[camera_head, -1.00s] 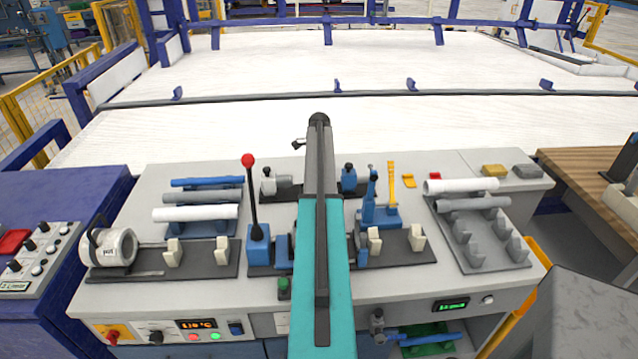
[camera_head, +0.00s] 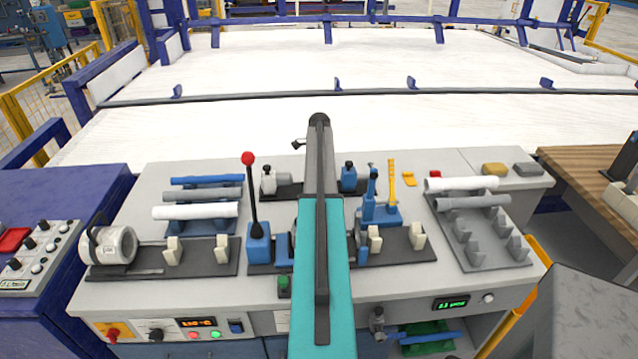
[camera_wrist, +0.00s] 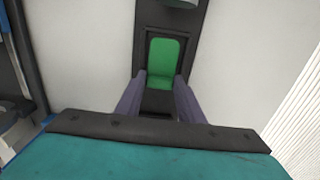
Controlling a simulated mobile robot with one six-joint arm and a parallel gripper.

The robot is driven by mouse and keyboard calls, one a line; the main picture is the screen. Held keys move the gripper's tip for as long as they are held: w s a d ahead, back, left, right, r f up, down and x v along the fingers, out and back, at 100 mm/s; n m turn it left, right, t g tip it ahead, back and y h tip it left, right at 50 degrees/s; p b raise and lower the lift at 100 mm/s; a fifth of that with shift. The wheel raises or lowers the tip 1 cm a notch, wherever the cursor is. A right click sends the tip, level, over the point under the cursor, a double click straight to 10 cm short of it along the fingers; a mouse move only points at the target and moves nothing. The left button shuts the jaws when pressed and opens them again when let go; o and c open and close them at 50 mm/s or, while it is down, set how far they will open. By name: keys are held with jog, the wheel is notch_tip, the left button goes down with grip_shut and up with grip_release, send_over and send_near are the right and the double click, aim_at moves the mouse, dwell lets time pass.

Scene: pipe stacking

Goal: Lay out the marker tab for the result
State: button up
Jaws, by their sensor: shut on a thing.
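In the wrist view my gripper (camera_wrist: 160,77) has its two grey-purple fingers on either side of the lower part of a green tab (camera_wrist: 164,57). The jaws are shut on this tab. The tab lies within a dark frame (camera_wrist: 142,28) on the pale bench top, and I cannot tell whether it is lifted. In the head view my arm hides the gripper and the green tab. A yellow tab (camera_head: 409,179) and a small red tab (camera_head: 435,174) lie on the bench at the back right.
A black lever with a red knob (camera_head: 248,159) stands left of my arm. Blue and yellow upright parts (camera_head: 392,180) stand to its right. Pipes lie on racks at left (camera_head: 196,211) and right (camera_head: 461,184).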

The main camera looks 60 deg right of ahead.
jog(key=o, duration=1.1)
jog(key=shift+r, duration=0.1)
jog(key=shift+w+d+r, duration=0.1)
jog(key=shift+d+r, duration=0.05)
jog(key=shift+r, duration=0.25)
notch_tip(320, 180, up, 13)
jog(key=b, duration=0.3)
jog(key=shift+f, duration=0.1)
